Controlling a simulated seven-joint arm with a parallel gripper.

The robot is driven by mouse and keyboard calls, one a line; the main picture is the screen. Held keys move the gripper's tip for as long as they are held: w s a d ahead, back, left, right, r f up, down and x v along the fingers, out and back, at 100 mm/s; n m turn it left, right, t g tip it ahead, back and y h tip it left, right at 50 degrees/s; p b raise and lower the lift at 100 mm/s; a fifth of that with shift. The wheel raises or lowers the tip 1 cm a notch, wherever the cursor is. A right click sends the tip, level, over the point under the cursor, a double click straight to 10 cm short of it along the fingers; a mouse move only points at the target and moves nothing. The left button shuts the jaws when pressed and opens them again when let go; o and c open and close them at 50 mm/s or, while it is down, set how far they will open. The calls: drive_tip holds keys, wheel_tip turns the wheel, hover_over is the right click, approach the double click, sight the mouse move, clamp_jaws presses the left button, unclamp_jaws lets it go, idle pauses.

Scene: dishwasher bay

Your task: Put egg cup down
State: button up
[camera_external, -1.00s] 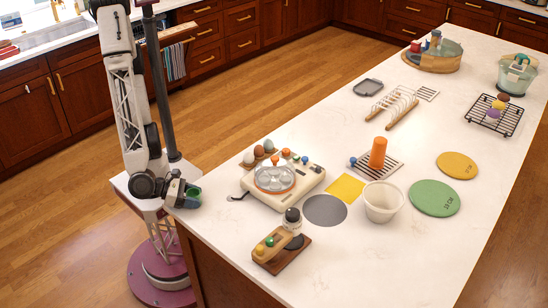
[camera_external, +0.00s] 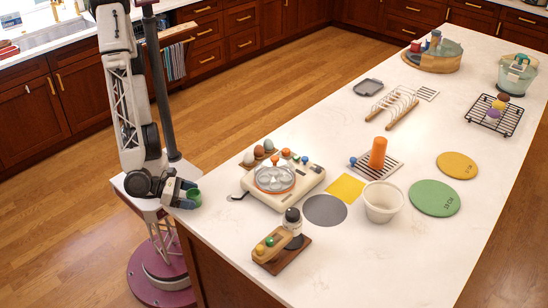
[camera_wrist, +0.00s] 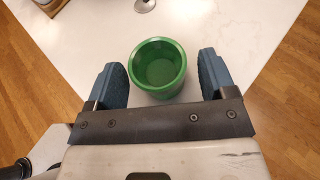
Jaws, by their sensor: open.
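The green egg cup (camera_wrist: 158,68) stands upright on the white counter near its corner, with its open top facing up in the wrist view. My gripper (camera_wrist: 160,82) is open. Its two blue-grey fingers are on either side of the cup, with a visible gap to each, and the cup's base is partly hidden. In the external view my gripper (camera_external: 186,194) is low at the counter edge.
An egg cooker (camera_external: 272,180) stands to the right, with eggs in a holder behind it. A wooden board (camera_external: 282,254) with a jar is nearer the front. A white tub (camera_external: 381,205) and a green disc (camera_external: 435,198) lie farther right. Counter edges are close to the cup.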

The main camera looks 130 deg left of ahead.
sight(187, 195)
drive_tip(key=shift+v, duration=1.7)
wheel_tip(187, 195, up, 7)
drive_tip(key=shift+s, duration=0.1)
drive_tip(key=s+a+n+g+h, duration=0.1)
drive_tip(key=s+a+n+g, duration=0.55)
drive_tip(key=a+n, duration=0.3)
drive_tip(key=s+r+n+h, duration=0.4)
drive_tip(key=r+n+h, duration=0.4)
drive_tip(key=n, duration=0.9)
drive_tip(key=shift+s+r+h, duration=0.35)
drive_tip(key=shift+r+h, duration=0.05)
drive_tip(key=shift+r, duration=0.75)
drive_tip(key=shift+a+g, duration=0.1)
drive_tip(key=shift+g, duration=0.15)
